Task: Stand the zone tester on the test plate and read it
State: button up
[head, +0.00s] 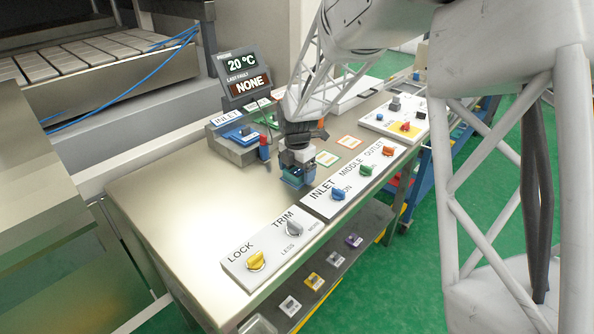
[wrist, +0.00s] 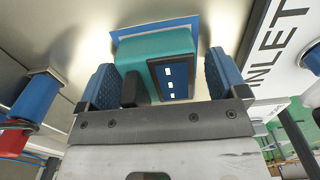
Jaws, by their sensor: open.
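The zone tester (wrist: 150,55), a teal block with a dark screen (wrist: 172,80), sits between the two blue fingers of my gripper (wrist: 160,82) in the wrist view. Its screen shows a few short pale marks that I cannot read as a number. A blue-bordered pale plate (wrist: 122,38), apparently the test plate, shows at the tester's far end; I cannot tell if they touch. My gripper is open around the tester. In the head view my gripper (head: 297,174) is low over the bench, just left of the INLET knob panel, and mostly hides the tester.
A display (head: 245,75) reads 20 °C, last fault NONE. A panel with INLET, MIDDLE and OUTLET knobs (head: 318,205) stands close right of my gripper. The LOCK and TRIM panel (head: 272,266) is at the front. A red and blue part (head: 265,150) stands left. The bench (head: 185,195) is clear front-left.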

aim_at(299, 171)
jog(key=shift+r, duration=0.1)
notch_tip(299, 171, up, 12)
dwell(0.7)
dwell(0.7)
jog(key=s+d+r+m, duration=0.2)
jog(key=s+d+m, duration=0.1)
jog(key=s+m, duration=0.3)
jog(key=s+d+r+m+t, duration=0.1)
jog(key=s+d+r+m, duration=0.2)
jog(key=s, duration=0.4)
jog(key=s+d+r+m, duration=0.2)
jog(key=s+d+m, duration=0.25)
jog(key=s, duration=0.25)
jog(key=s+d+f+m, duration=0.1)
jog(key=s+d+m, duration=0.1)
jog(key=s+m, duration=0.5)
jog(key=s+d+f+m+t, duration=0.1)
jog(key=s+m, duration=0.5)
jog(key=s, duration=0.6)
jog(key=shift+s+d+f+m+t, duration=0.3)
jog(key=shift+d+f+m, duration=0.05)
jog(key=shift+d+f, duration=0.4)
